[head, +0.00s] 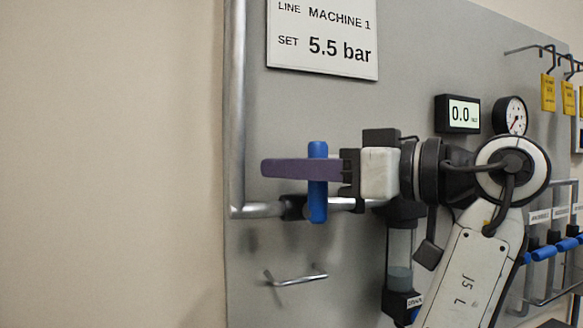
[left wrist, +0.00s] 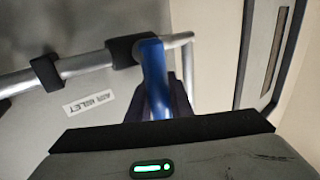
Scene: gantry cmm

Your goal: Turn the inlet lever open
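The inlet lever is a blue bar (head: 317,205) standing upright across the horizontal pipe on the panel. It also shows in the left wrist view (left wrist: 154,70), near a label reading "AIR INLET" (left wrist: 89,102). My left gripper (head: 275,168) comes in from the right with dark purple fingers pointing left across the lever. In the head view the blue bar covers part of the fingers. In the left wrist view dark finger parts show on both sides of the bar. I cannot tell whether the fingers press on it. My right gripper is not in view.
A vertical pipe (head: 238,100) runs along the panel's left edge. A metal handle (head: 296,277) sits below the lever. A digital display (head: 458,114) reads 0.0 beside a round gauge (head: 510,115). A clear cylinder (head: 400,255) hangs below my wrist. Several blue levers are at the right.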

